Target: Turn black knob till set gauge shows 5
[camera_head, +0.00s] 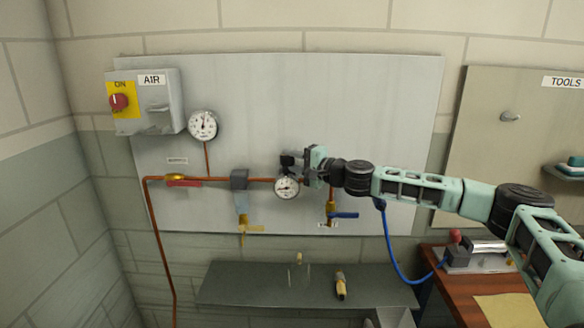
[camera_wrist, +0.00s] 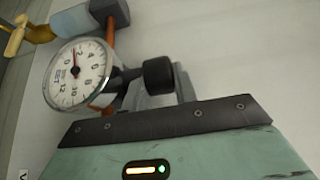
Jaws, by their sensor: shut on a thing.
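The set gauge (camera_wrist: 77,73) is a white round dial marked SET in the wrist view, turned sideways. Its thin red needle seems to point close to the 2, though the print is small. It also shows on the wall panel in the head view (camera_head: 287,187). The black knob (camera_wrist: 158,76) is a short dark cylinder beside the gauge. My gripper (camera_head: 297,160) reaches in from the right, just above the gauge, and is shut on the knob. The grey fingers partly hide behind the knob in the wrist view.
A second gauge (camera_head: 203,125) is higher on the left, near the AIR switch box (camera_head: 146,101). A copper pipe (camera_head: 158,240) with a red-handled valve (camera_head: 183,183) and a blue-handled valve (camera_head: 342,214) runs close by. A grey shelf (camera_head: 240,285) is below.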

